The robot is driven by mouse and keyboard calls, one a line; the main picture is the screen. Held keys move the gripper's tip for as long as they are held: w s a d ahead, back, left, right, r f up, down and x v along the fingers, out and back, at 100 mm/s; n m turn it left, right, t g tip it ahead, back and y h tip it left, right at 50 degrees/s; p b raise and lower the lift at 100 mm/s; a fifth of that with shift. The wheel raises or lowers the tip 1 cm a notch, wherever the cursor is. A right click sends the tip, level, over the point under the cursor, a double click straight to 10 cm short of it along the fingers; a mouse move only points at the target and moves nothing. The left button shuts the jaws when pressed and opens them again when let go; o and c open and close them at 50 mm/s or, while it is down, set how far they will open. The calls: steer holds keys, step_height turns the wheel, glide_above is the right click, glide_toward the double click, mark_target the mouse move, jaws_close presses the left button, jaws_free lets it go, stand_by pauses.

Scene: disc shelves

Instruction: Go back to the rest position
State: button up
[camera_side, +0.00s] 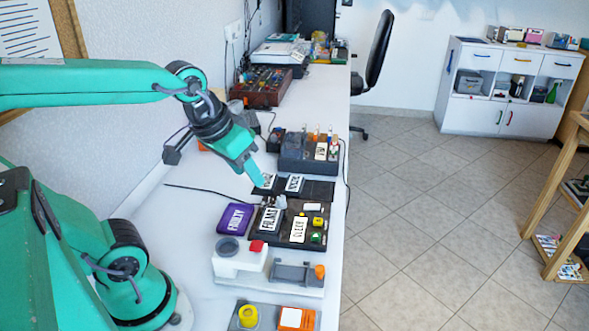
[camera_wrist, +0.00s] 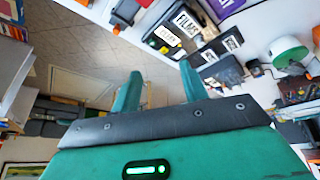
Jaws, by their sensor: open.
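My gripper (camera_side: 259,180) hangs from my teal arm above the table, at the black labelled holders, pointing down and to the right. In the wrist view my gripper (camera_wrist: 160,84) shows two teal fingers spread apart with nothing between them. The labelled black block (camera_side: 281,241) stands just in front of it, with white label plates and coloured buttons. A dark labelled holder (camera_side: 318,190) lies just behind it and is partly covered by my gripper. I cannot tell whether a fingertip touches it.
A purple labelled box (camera_side: 234,219) lies left of the black block. A white device (camera_side: 240,262) and a box with an orange part (camera_side: 297,317) stand nearer. A dark grey box (camera_side: 308,154) stands behind. Free table shows left of these (camera_side: 200,210).

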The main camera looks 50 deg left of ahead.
steer(key=s+m, duration=0.1)
steer(key=s+d, duration=0.1)
steer(key=shift+s+f+m+t, duration=0.1)
steer(key=shift+s+m+t, duration=0.2)
steer(key=shift+m, duration=0.1)
stand_by(0.3)
stand_by(0.9)
